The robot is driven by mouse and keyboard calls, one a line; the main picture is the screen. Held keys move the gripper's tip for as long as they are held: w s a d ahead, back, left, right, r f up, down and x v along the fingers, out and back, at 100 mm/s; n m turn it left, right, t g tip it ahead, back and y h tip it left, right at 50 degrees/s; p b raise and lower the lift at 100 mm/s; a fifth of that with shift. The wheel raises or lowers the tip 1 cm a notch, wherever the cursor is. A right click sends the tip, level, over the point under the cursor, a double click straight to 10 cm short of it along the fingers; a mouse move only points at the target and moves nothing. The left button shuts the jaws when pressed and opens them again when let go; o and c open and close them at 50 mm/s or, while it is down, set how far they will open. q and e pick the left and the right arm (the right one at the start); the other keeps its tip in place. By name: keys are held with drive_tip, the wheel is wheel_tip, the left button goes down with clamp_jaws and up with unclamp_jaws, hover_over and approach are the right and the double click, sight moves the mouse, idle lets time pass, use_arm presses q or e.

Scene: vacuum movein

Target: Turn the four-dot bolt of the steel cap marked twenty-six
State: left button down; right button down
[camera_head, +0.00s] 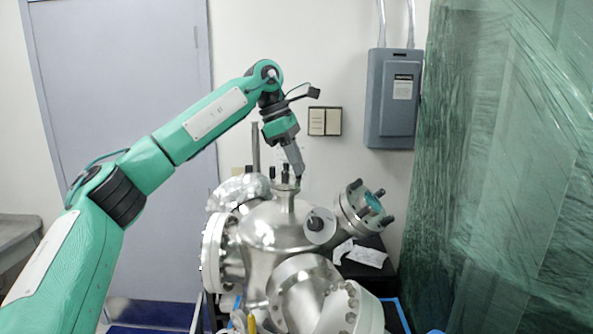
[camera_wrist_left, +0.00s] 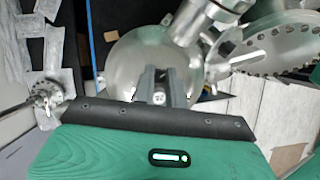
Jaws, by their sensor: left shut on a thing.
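The steel vacuum chamber (camera_head: 275,228) stands at the centre of the head view. Its top port (camera_head: 284,188) carries several upright dark bolts (camera_head: 272,172). My left gripper (camera_head: 298,177) points down at the right side of this port, shut on a bolt there. In the left wrist view the gripper's two grey fingers (camera_wrist_left: 159,84) close around a small bright bolt end (camera_wrist_left: 158,98). Neither a number twenty-six nor four dots can be read in either view. Most of the held bolt is hidden by the fingers. My right gripper is not in view.
A flanged side port (camera_head: 362,208) with dark bolts juts out at the right. A large flange (camera_head: 213,253) faces left, another (camera_head: 350,308) faces front. A grey electrical box (camera_head: 393,98) hangs on the wall. Green plastic sheeting (camera_head: 510,170) fills the right side.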

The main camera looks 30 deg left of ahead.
use_arm(q)
drive_tip(key=n+b, duration=0.1)
drive_tip(key=n, duration=0.1)
drive_tip(key=n+t+b, duration=0.1)
drive_tip(key=n, duration=0.1)
drive_tip(key=shift+s+d+f+n+t+y+b, duration=0.1)
drive_tip(key=shift+n+t+y+b, duration=0.2)
drive_tip(key=shift+y, duration=0.1)
drive_tip(key=n+b, duration=0.1)
drive_tip(key=n, duration=0.1)
drive_tip(key=n+t+y+b, duration=0.1)
drive_tip(key=n, duration=0.1)
drive_tip(key=shift+n+y, duration=0.3)
drive_tip(key=shift+n, duration=0.1)
drive_tip(key=c, duration=1.4)
unclamp_jaws()
drive_tip(key=shift+c, duration=0.2)
drive_tip(key=b+v, duration=0.2)
drive_tip(key=v, duration=1.2)
drive_tip(key=shift+s, duration=0.2)
drive_tip(key=shift+d+f, duration=0.1)
drive_tip(key=shift+d, duration=0.05)
